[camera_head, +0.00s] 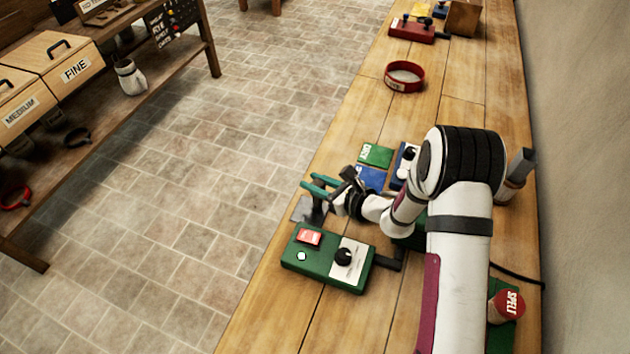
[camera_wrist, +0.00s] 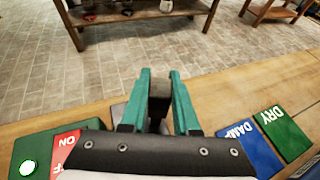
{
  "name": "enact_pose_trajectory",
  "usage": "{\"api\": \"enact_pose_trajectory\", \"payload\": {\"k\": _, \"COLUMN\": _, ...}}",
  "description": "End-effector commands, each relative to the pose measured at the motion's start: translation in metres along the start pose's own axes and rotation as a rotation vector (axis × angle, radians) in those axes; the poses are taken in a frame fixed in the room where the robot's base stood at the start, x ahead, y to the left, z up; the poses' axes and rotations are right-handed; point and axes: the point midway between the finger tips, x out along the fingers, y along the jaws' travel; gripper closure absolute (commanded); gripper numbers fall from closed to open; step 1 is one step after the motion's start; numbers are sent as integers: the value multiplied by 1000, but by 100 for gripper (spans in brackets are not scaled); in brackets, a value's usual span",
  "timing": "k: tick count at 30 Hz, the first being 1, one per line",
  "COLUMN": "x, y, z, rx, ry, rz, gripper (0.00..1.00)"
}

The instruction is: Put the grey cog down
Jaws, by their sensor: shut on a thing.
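My gripper (camera_head: 318,186) has teal fingers and is over the left edge of the wooden bench, just beyond the green control box. The fingers also show in the wrist view (camera_wrist: 160,80), shut on a dark grey piece (camera_wrist: 158,88) between them, which I take for the grey cog. Its teeth cannot be made out. In the head view the dark grey piece (camera_head: 317,212) hangs below the fingers, close above a flat grey plate (camera_head: 301,211). I cannot tell whether it touches the plate.
The green box (camera_head: 318,268) with a red ON switch is near the gripper. Green DRY (camera_head: 376,155) and blue DAMP (camera_head: 371,178) plates lie behind it. The bench's left edge is close; tiled floor lies beyond.

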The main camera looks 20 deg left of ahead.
Motion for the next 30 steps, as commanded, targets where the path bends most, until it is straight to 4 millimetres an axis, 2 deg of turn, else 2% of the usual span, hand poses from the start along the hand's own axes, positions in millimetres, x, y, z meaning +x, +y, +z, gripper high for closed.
{"api": "enact_pose_trajectory", "payload": {"k": 2, "x": 1, "y": 0, "z": -2, "rx": 0, "ry": 0, "rz": 0, "gripper": 100}}
{"api": "enact_pose_trajectory", "payload": {"k": 3, "x": 1, "y": 0, "z": -2, "rx": 0, "ry": 0, "rz": 0, "gripper": 64}}
{"api": "enact_pose_trajectory", "payload": {"k": 7, "x": 1, "y": 0, "z": -2, "rx": 0, "ry": 0, "rz": 0, "gripper": 41}}
{"api": "enact_pose_trajectory", "payload": {"k": 17, "x": -1, "y": 0, "z": 2, "rx": 0, "ry": 0, "rz": 0, "gripper": 41}}
{"api": "enact_pose_trajectory", "payload": {"k": 20, "x": -18, "y": -1, "z": 1, "rx": 1, "ry": 1, "rz": -3, "gripper": 41}}
{"api": "enact_pose_trajectory", "payload": {"k": 30, "x": -101, "y": -1, "z": 1, "rx": 1, "ry": 1, "rz": -3, "gripper": 41}}
